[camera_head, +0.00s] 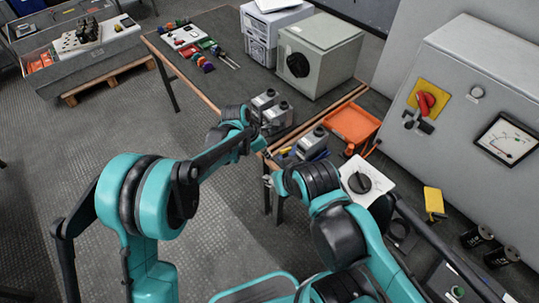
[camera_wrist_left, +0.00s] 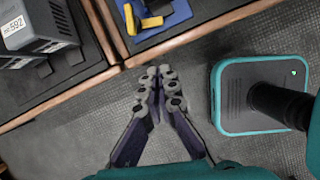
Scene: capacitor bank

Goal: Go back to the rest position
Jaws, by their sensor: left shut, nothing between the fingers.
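My left gripper (camera_head: 267,180) is small and hard to make out in the head view, just off the front edge of the workbench (camera_head: 220,85). In the left wrist view the left gripper (camera_wrist_left: 160,88) shows clearly. Its two fingers meet at the tips, with nothing between them, over the grey floor. The bench's wooden edge lies just beyond the fingertips there. My right gripper is not in view; only links of the right arm show at the lower right.
Grey devices (camera_head: 276,117) stand near the bench edge. They also show in the left wrist view (camera_wrist_left: 38,28), beside a blue and yellow item (camera_wrist_left: 152,15). An orange tray (camera_head: 353,124) and a grey box (camera_head: 318,58) are behind. A large cabinet (camera_head: 460,90) stands right. Open floor (camera_head: 60,135) lies left.

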